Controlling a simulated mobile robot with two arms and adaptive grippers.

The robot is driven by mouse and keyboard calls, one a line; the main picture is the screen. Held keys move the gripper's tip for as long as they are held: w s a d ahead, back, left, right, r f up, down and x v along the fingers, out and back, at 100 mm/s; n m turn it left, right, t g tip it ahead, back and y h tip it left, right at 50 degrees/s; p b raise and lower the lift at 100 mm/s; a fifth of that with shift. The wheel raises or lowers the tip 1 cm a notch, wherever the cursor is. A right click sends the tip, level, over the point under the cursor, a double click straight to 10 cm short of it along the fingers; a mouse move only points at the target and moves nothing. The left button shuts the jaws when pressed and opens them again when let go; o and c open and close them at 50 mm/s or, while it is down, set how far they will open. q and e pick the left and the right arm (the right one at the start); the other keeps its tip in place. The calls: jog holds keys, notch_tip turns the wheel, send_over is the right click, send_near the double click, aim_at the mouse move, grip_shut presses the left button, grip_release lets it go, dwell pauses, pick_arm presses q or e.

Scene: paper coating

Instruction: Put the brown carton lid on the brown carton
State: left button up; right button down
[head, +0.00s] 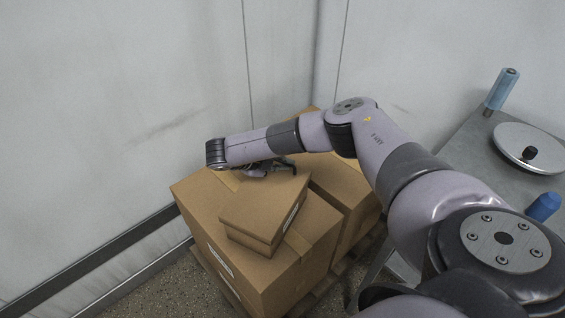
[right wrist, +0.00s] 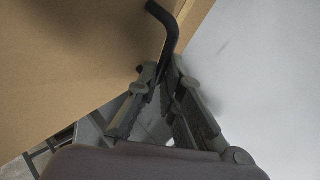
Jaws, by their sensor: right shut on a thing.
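The brown carton lid (head: 265,204) is a flat brown cardboard piece over the small brown carton (head: 248,240). The carton's lower side shows below the lid's front edge. I cannot tell whether the lid is fully seated. My left gripper is not in view.
The carton stands on a large taped cardboard box (head: 205,205). Another large box (head: 345,185) adjoins it on the right, with a pallet (head: 345,272) beneath. Walls close in behind and left. A grey table (head: 470,150) at right holds a round metal plate (head: 515,140) and blue items.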

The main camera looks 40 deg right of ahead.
jog(key=shift+f, duration=0.2)
jog(key=c, duration=1.7)
grip_release()
jog(key=shift+o, duration=0.2)
jog(key=v, duration=1.2)
jog(key=shift+a, duration=0.1)
